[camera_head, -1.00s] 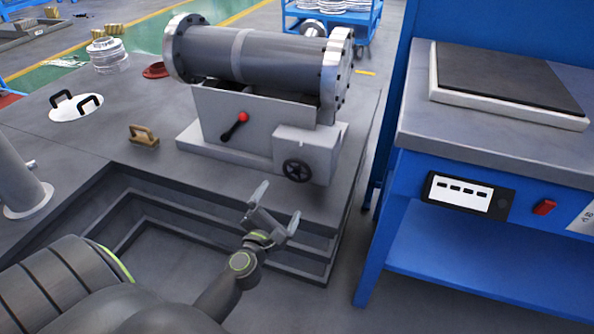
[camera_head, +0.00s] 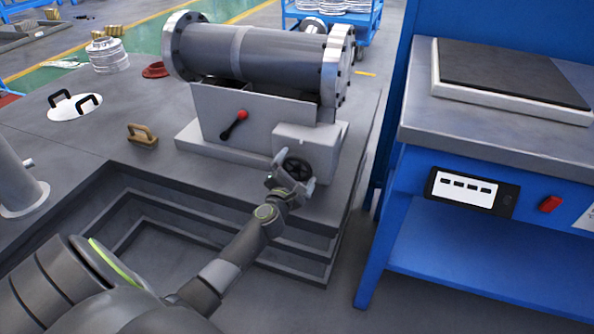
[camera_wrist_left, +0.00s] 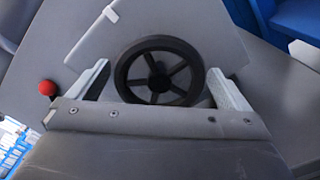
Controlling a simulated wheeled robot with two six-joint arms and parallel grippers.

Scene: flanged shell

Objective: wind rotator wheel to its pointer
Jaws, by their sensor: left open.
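The black spoked rotator wheel (camera_head: 298,168) is on the front of the grey gearbox under the flanged shell (camera_head: 262,58). My left gripper (camera_head: 292,174) is at the wheel, its fingers apart. In the left wrist view the wheel (camera_wrist_left: 159,72) sits between the two open fingers, one on each side, with clear gaps on both sides. The lower edge of the wheel is close to the gripper's body. My right gripper is not in view.
A lever with a red knob (camera_head: 243,115) is left of the wheel; the knob also shows in the left wrist view (camera_wrist_left: 47,88). A stepped pit (camera_head: 150,225) lies below the arm. A blue bench (camera_head: 480,235) stands at the right.

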